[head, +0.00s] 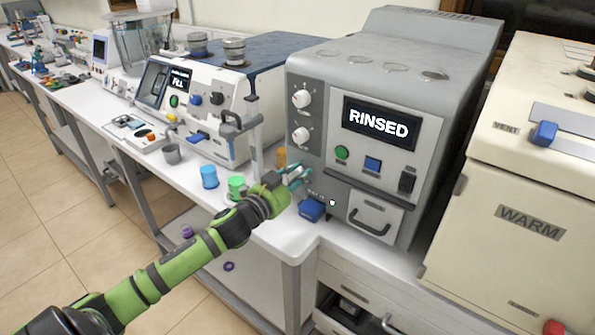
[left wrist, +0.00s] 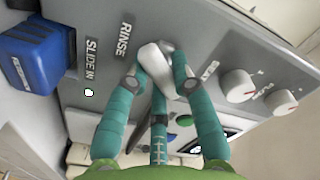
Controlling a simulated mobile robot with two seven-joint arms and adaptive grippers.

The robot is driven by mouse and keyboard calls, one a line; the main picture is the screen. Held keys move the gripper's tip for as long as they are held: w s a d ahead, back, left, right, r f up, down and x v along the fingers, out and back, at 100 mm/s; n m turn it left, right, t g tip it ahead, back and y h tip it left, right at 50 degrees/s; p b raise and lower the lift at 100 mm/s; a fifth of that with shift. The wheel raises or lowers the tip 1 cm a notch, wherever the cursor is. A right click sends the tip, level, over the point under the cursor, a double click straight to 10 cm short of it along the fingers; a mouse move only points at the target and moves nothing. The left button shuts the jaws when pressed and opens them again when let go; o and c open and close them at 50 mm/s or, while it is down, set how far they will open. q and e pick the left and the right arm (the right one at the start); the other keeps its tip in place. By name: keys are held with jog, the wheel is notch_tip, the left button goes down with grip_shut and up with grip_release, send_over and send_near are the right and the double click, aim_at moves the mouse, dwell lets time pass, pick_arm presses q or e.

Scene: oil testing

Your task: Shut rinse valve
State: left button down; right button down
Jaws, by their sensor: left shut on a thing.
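The grey machine (head: 460,50) has a dark screen (head: 379,123) reading "RINSED". In the left wrist view, the rinse valve (left wrist: 153,62) is a pale metal handle beside the word "RINSE". My left gripper (head: 298,176) is at the machine's lower left front. In the left wrist view its teal fingers (left wrist: 158,78) are shut on the valve handle, one on each side. In the head view the gripper hides the valve. My right gripper is not in view.
A blue block (head: 311,209) sits low on the machine's front, near "SLIDE IN" in the left wrist view (left wrist: 36,55). Blue (head: 209,176) and green (head: 236,187) cups stand on the white counter left of my gripper. A cream cabinet (head: 530,200) marked "WARM" stands right.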

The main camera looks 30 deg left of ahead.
pick_arm(q)
jog(key=m, duration=0.4)
jog(key=shift+f+m+p, duration=0.1)
jog(key=shift+m+p, duration=0.2)
jog(key=m, duration=0.5)
jog(key=shift+a+f, duration=0.1)
jog(key=shift+f, duration=0.05)
jog(key=shift+m, duration=0.3)
jog(key=c, duration=1)
grip_release()
jog(key=shift+c, duration=0.2)
jog(key=s+a, duration=0.1)
jog(key=s, duration=1.1)
